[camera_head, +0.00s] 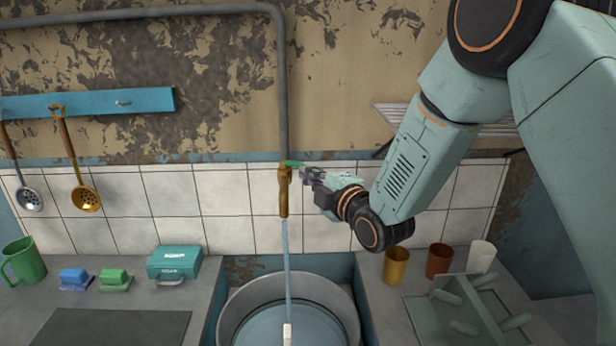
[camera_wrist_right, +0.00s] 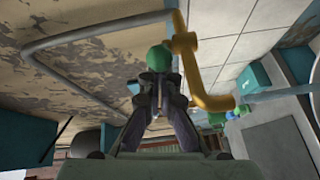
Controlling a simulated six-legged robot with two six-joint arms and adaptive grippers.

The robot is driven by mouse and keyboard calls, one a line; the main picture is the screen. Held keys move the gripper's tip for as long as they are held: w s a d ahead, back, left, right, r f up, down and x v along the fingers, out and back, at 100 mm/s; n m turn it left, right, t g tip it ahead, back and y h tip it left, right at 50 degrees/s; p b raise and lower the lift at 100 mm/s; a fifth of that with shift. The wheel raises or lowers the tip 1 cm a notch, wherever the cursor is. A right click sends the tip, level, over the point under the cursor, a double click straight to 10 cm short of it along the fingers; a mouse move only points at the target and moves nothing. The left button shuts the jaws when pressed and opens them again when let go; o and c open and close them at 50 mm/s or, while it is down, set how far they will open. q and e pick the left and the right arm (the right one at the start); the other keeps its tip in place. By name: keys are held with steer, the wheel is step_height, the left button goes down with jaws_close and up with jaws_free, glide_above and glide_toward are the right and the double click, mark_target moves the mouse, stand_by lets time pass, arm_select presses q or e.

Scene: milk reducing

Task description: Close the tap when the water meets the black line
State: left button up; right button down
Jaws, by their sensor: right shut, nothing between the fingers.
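The brass tap (camera_head: 283,195) with a green handle (camera_head: 292,163) stands on the pipe above the sink. A thin stream of water (camera_head: 287,260) falls from it into a large metal pot (camera_head: 233,312). My right gripper (camera_head: 306,174) is shut and empty, close beside the green handle. In the right wrist view the handle (camera_wrist_right: 158,56) is just beyond the fingertips (camera_wrist_right: 158,80); I cannot tell whether they touch. The brass tap (camera_wrist_right: 195,80) is to their right. My left gripper is out of view.
On the left counter are a green mug (camera_head: 24,262), small blue and green items and a teal box (camera_head: 174,262). On the right counter are several cups (camera_head: 397,266) and a rack (camera_head: 470,310). Ladles (camera_head: 80,185) hang on the wall.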

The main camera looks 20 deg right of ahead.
steer(key=shift+w+d, duration=0.25)
steer(key=shift+d, duration=0.45)
steer(key=shift+w+d, duration=0.25)
steer(key=shift+d, duration=0.4)
steer(key=shift+w+d+b, duration=0.4)
steer(key=shift+w+d, duration=0.2)
steer(key=shift+d, duration=0.2)
steer(key=shift+w+d, duration=0.1)
steer(key=shift+d, duration=0.05)
